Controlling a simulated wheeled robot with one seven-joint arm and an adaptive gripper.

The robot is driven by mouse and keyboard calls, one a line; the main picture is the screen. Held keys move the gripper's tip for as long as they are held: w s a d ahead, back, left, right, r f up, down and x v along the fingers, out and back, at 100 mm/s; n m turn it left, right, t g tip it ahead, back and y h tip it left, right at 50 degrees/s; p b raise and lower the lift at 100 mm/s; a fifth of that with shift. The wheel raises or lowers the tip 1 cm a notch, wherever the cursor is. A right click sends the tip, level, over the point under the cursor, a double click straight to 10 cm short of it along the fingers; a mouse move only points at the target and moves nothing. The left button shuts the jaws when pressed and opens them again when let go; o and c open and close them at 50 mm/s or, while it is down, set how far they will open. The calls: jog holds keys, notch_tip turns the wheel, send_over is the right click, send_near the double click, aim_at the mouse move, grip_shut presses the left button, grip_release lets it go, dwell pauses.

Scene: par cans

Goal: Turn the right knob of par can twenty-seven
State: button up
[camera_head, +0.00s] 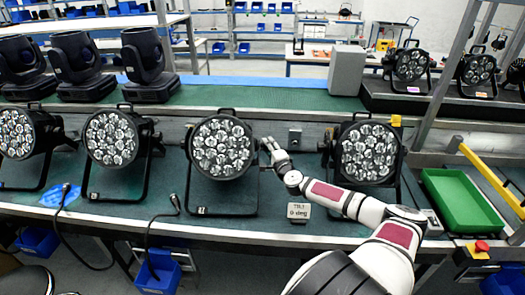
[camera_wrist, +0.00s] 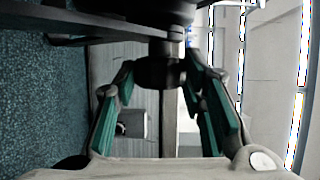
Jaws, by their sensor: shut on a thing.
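A black par can (camera_head: 222,148) with a round face of several clear lenses stands in its bracket at the middle of the bench. A small sign (camera_head: 298,212) right of its base reads "0 deg"; its upper line is too small to read surely. My gripper (camera_head: 268,146) is at the can's right side, by the bracket pivot. In the wrist view, the teal-padded fingers of my gripper (camera_wrist: 162,74) are on either side of the dark right knob (camera_wrist: 160,73), shut on it. The can's black body fills the top of that view. The knob is hidden in the head view.
Another par can (camera_head: 368,153) stands right, behind my arm. More par cans (camera_head: 112,139) stand left. A green tray (camera_head: 459,199) is at the right end. A grey box (camera_head: 295,136) is behind my gripper, and a loose cable (camera_head: 175,205) is on the left.

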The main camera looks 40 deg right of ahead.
jog(key=shift+a+f+t+b, duration=0.1)
jog(key=shift+t+b, duration=0.4)
jog(key=shift+b, duration=0.6)
jog(key=o, duration=1.2)
jog(key=shift+c, duration=0.2)
jog(key=v, duration=1.2)
jog(key=shift+a+f, duration=0.1)
